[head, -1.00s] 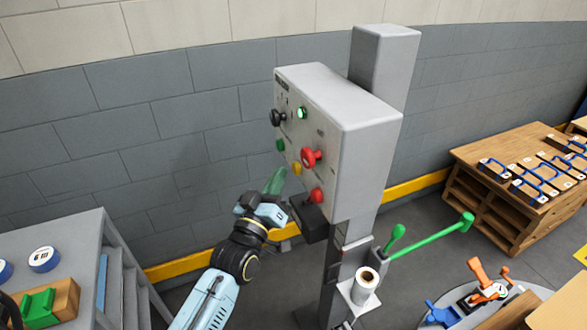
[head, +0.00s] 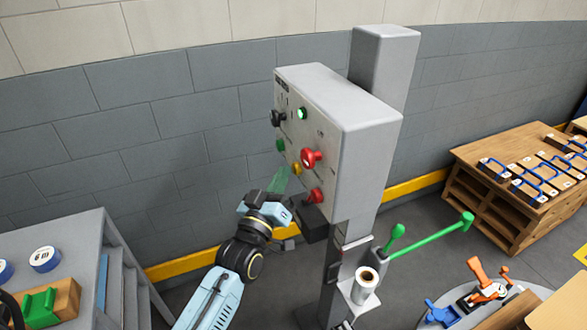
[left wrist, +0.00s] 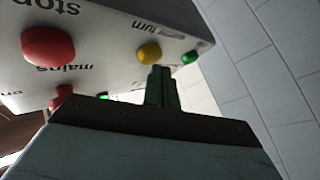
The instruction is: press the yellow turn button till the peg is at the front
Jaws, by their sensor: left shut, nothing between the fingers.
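The yellow turn button (head: 297,168) sits on the grey control box (head: 365,150), low on its left-facing panel. It also shows in the left wrist view (left wrist: 149,53), beside the word "turn". My left gripper (head: 280,180) has green fingers shut with nothing between them. In the left wrist view its fingertips (left wrist: 160,72) are just below the yellow button; I cannot tell whether they touch it. A round turntable (head: 438,297) at lower right is cut by the picture edge, and I cannot make out the peg on it. My right gripper is not in view.
Red buttons (head: 312,159) (head: 315,195) and a green button (head: 280,145) are close around the yellow one. Green-handled levers (head: 435,238) stick out right of the post. A wooden bench (head: 500,160) stands at right, a grey table (head: 60,232) at left.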

